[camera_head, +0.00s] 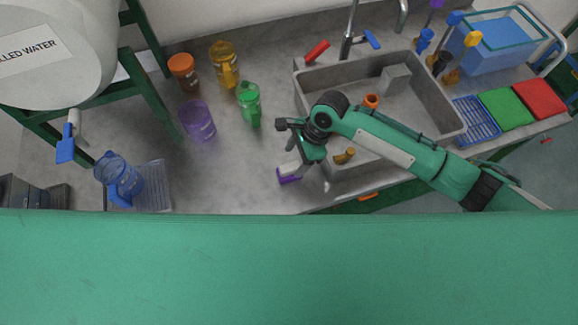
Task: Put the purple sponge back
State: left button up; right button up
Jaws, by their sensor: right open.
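The purple sponge (288,179) lies on the grey counter just left of the sink's front left corner. A pale patch shows directly above its purple part; I cannot tell whether this is part of the sponge or a fingertip. My right gripper (308,166) comes in from the right across the sink and is over the counter beside the sponge. It is open, and its wrist partly hides the area around the sponge. I cannot tell whether a finger touches the sponge. My left gripper is not in view.
The sink (440,105) holds an orange piece and a brass-coloured piece. A green pitcher (249,104), yellow pitcher (225,66), purple cup (198,122) and blue pitcher (118,176) stand to the left. Blue, green and red mats (507,108) lie right of the sink.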

jog(key=shift+v, duration=2.35)
